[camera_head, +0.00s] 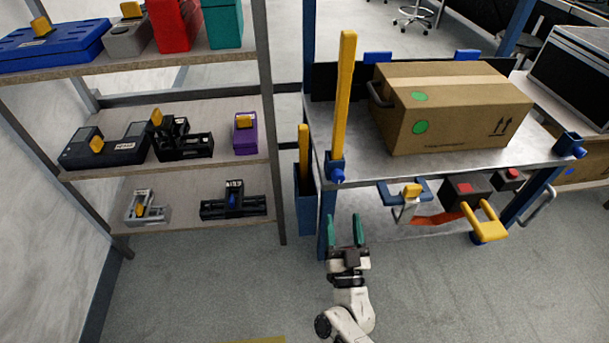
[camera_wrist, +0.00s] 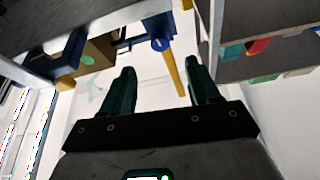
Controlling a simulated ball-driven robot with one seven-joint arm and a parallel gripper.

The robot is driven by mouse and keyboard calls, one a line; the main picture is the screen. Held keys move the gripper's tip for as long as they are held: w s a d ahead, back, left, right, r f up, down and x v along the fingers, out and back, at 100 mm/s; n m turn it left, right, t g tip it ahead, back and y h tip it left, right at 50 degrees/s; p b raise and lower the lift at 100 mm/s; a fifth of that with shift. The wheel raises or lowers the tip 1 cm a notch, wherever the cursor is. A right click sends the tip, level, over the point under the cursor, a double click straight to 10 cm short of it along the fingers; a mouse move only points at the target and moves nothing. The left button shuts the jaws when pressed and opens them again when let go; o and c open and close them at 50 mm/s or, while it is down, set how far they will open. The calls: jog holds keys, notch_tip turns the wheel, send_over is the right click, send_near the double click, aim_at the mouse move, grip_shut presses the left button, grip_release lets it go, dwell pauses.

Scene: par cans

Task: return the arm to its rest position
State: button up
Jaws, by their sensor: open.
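My gripper (camera_head: 345,232) is at the lower middle of the head view, with its two green fingers apart and nothing between them. It is raised in front of the workbench's left front leg, apart from the bench as far as I can tell. In the wrist view my gripper (camera_wrist: 158,95) also shows open and empty. Behind its fingers there are a yellow post (camera_wrist: 175,72), the bench and the shelf.
A shelf rack (camera_head: 190,168) with several devices stands left. The workbench (camera_head: 355,165) bears a cardboard box (camera_head: 455,110); a yellow post (camera_head: 343,90) rises at its left corner. Tools hang under its front edge, including a yellow handle (camera_head: 488,230).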

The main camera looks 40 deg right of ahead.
jog(key=w+a+f+n+g+y, duration=0.1)
jog(key=a+f+n+g+y, duration=0.15)
jog(key=a+n+y, duration=0.35)
jog(key=w+a+f+n+g+y, duration=0.1)
jog(key=a+f+n+g+y, duration=0.15)
jog(key=a+y, duration=0.5)
jog(key=s+d+r+g, duration=0.1)
jog(key=s+d+g, duration=0.1)
jog(key=s+g, duration=0.6)
jog(key=s+d+g, duration=0.3)
jog(key=s+g, duration=0.1)
jog(key=s, duration=0.8)
notch_tip(320, 180, up, 20)
jog(key=p, duration=1.9)
jog(key=shift+s+p, duration=0.15)
jog(key=shift+p, duration=0.2)
